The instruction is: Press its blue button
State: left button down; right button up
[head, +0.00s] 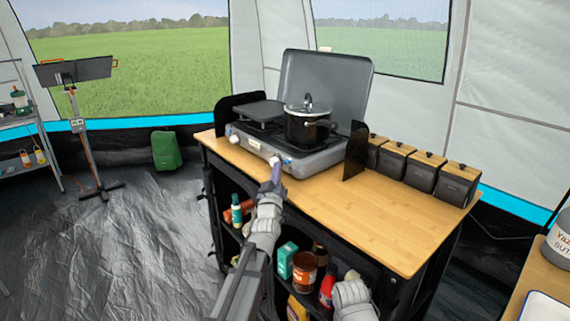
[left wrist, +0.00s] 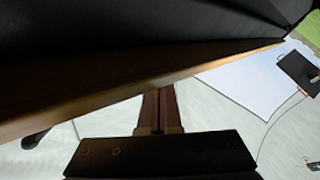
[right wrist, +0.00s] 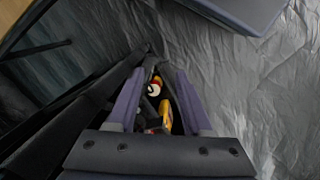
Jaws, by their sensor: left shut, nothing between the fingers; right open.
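The grey camping stove (head: 322,163) stands on the wooden counter with its lid raised. A black pot with a glass lid (head: 305,127) sits on its right burner. Its front panel has a pale knob at the left and another near my gripper. Small bluish spots show on the panel, but I cannot make out a clear blue button. My left gripper (head: 277,166) is shut and empty, its tips at the stove's front panel; I cannot tell whether they touch. It also shows in the left wrist view (left wrist: 159,110). My right gripper (right wrist: 160,95) is open and empty.
The wooden counter (head: 405,235) is clear in front. Several dark canisters (head: 423,172) line its back right. Bottles and a can (head: 304,270) stand on shelves below.

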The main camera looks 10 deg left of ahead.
pick_arm(q)
jog(key=shift+w+d, duration=0.1)
dwell(0.7)
jog(key=shift+w+d, duration=0.2)
jog(key=shift+w, duration=0.05)
jog(key=shift+w+d, duration=0.25)
jog(key=shift+w, duration=0.05)
dwell(0.9)
dwell(0.3)
jog(key=shift+s+a, duration=0.5)
jog(key=shift+s, duration=0.15)
jog(key=shift+s+a, duration=0.8)
jog(key=shift+s, duration=0.2)
jog(key=shift+s+a, duration=0.75)
jog(key=shift+s, duration=0.25)
